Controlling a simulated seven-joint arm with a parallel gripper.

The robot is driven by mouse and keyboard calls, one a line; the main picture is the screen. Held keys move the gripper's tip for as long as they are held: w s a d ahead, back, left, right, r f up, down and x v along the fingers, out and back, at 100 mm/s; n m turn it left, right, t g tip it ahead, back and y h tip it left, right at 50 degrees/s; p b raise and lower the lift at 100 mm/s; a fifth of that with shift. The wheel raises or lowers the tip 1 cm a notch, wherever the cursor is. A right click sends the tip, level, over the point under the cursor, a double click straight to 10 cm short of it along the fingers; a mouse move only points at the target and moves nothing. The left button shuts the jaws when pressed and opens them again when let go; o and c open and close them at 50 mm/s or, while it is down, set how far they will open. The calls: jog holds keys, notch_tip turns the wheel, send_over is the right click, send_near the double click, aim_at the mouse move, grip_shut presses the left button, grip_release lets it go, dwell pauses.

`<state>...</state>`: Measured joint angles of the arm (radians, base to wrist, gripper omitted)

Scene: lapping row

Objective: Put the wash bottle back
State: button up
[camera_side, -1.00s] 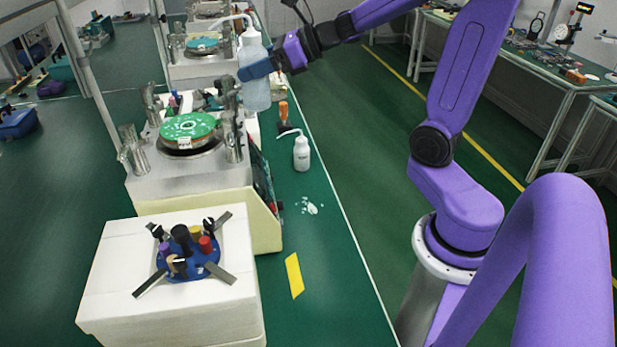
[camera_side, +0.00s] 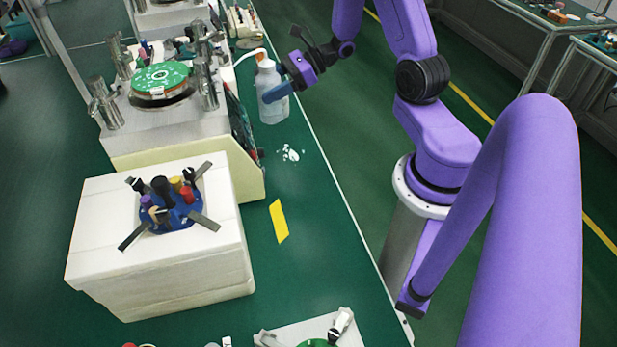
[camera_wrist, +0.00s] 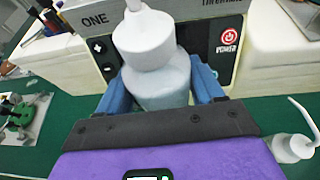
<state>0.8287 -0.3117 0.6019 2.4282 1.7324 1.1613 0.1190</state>
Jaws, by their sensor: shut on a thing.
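My gripper (camera_side: 277,92) is shut on a pale wash bottle (camera_side: 268,84) beside the machine. The bottle is upright, with a white cap and a thin bent spout in the side view. In the wrist view the same bottle (camera_wrist: 155,75) sits between the two blue fingers, in front of the machine's control panel (camera_wrist: 215,45). I cannot tell whether its base touches the green bench. A second, white wash bottle (camera_wrist: 290,147) with a bent spout stands to the right in the wrist view; in the side view the held bottle seems to hide it.
The machine with a green disc (camera_side: 160,76) stands left of the bottle. White spatter (camera_side: 290,152) and a yellow strip (camera_side: 279,221) mark the bench top. A white block (camera_side: 90,210) carries a blue tool holder (camera_side: 180,218). An orange-topped item is partly hidden behind the bottle.

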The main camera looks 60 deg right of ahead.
jog(key=shift+s+a+f+n+g+y, duration=0.25)
jog(key=shift+s+f+n+g, duration=0.1)
jog(key=shift+s+f, duration=1.85)
jog(key=shift+s+a+f+n+g+y, duration=0.25)
jog(key=shift+s+f, duration=1.4)
jog(key=shift+f, duration=1.15)
jog(key=shift+s+a+f+n+g+y, duration=0.2)
jog(key=shift+s+a+f+n+g, duration=0.15)
jog(key=shift+s+f, duration=1.85)
jog(key=shift+w+f, duration=0.3)
jog(key=shift+f, duration=0.15)
jog(key=o, duration=1.3)
jog(key=shift+c, duration=0.2)
jog(key=shift+r, duration=0.1)
